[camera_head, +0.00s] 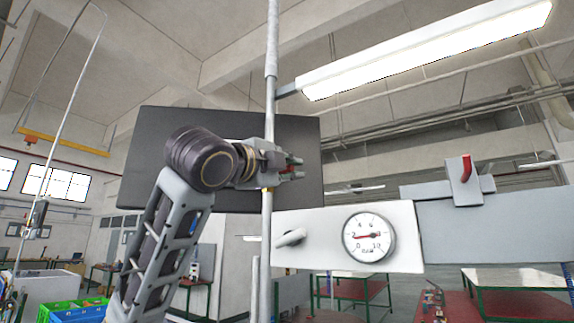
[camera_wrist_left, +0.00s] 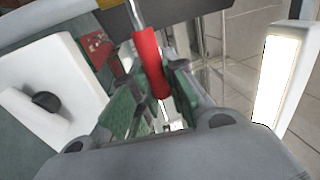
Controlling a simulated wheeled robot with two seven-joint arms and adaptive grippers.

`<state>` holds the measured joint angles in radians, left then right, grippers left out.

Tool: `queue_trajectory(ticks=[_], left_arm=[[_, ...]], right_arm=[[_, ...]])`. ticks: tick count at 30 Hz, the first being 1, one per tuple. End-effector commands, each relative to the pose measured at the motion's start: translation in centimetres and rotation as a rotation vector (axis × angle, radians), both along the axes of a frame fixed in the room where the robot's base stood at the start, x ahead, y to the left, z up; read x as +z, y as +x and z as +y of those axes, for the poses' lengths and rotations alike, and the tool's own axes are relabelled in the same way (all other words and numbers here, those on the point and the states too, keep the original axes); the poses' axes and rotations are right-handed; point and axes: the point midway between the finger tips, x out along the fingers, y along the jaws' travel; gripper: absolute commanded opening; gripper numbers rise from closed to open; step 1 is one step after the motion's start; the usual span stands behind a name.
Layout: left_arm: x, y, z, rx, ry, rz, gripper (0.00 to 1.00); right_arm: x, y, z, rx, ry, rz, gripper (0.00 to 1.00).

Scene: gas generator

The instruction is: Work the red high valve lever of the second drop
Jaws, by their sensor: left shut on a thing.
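My left gripper (camera_head: 292,169) reaches in from the left beside the vertical grey pipe (camera_head: 267,225), in front of a dark panel. In the left wrist view, a red lever (camera_wrist_left: 150,62) on a metal stem runs between the fingers, and the gripper is shut on it. In the head view the fingers mostly hide this lever. A second red lever (camera_head: 466,168) stands on a grey block at the right, apart from the gripper. My right gripper is not in view.
A white panel with a round pressure gauge (camera_head: 369,237) and a light grey handle (camera_head: 291,238) lies just below and right of the gripper. The dark panel (camera_head: 150,150) is behind the arm. A lit ceiling lamp (camera_head: 430,50) hangs above right.

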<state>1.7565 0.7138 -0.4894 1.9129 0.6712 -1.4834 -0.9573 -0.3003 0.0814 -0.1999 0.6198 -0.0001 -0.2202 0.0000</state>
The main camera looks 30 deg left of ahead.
Motion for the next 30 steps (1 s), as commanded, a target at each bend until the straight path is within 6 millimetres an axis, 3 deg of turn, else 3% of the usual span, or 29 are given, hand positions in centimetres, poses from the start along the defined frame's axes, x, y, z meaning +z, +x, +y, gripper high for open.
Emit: queue_trajectory(ticks=[16,17,21,30], left_arm=[[-0.58,0.1,-0.16,-0.002,0.035,0.004,0.0],[-0.59,0.11,-0.16,-0.002,0.035,0.004,0.18],[-0.52,0.08,-0.12,-0.002,0.032,0.003,0.36],[-0.37,0.03,-0.03,-0.001,0.03,0.001,0.37]], right_arm=[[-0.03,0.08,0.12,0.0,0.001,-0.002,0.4],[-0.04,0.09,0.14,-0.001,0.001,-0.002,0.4],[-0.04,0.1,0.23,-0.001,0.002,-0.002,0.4],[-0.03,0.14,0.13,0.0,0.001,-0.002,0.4]])
